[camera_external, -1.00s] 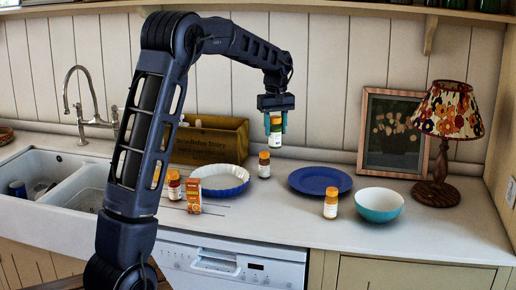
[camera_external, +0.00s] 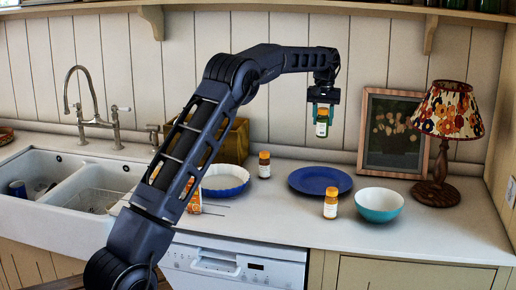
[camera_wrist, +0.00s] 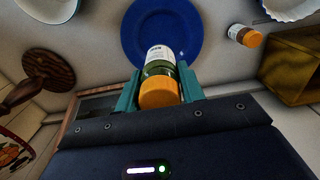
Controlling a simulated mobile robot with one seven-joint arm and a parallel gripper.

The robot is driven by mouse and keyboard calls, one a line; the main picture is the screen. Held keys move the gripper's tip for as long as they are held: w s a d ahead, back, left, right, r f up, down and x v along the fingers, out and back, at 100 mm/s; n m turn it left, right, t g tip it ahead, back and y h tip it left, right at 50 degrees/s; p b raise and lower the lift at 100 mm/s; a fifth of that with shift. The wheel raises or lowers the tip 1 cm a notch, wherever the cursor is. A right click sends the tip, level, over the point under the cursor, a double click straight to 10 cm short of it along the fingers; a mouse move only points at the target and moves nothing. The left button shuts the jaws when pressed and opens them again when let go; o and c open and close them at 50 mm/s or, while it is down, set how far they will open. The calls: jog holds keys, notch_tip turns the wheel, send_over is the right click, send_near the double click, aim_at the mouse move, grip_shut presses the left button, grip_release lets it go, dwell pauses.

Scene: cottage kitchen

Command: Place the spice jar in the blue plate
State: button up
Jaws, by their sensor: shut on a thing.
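My gripper (camera_external: 322,106) is shut on a spice jar (camera_external: 322,124) with an orange cap, a white label and green contents. It holds the jar upright in the air, well above the counter. In the wrist view the held jar (camera_wrist: 160,72) sits between the teal fingers (camera_wrist: 160,90), its cap towards the camera. The blue plate (camera_external: 320,180) lies flat on the counter and looks empty. In the external view the jar is above it; in the wrist view the plate (camera_wrist: 190,28) shows behind the jar.
Other spice jars stand left of the plate (camera_external: 264,164) and in front of it (camera_external: 331,203). A teal bowl (camera_external: 380,205) is at the right front. A lamp (camera_external: 437,190) and a picture frame (camera_external: 366,130) stand behind. A white fluted dish (camera_external: 225,190) and a wooden box (camera_external: 235,142) are left.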

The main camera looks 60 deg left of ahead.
notch_tip(320, 180, down, 20)
jog(key=shift+r, duration=0.1)
dwell(0.5)
jog(key=o, duration=1.1)
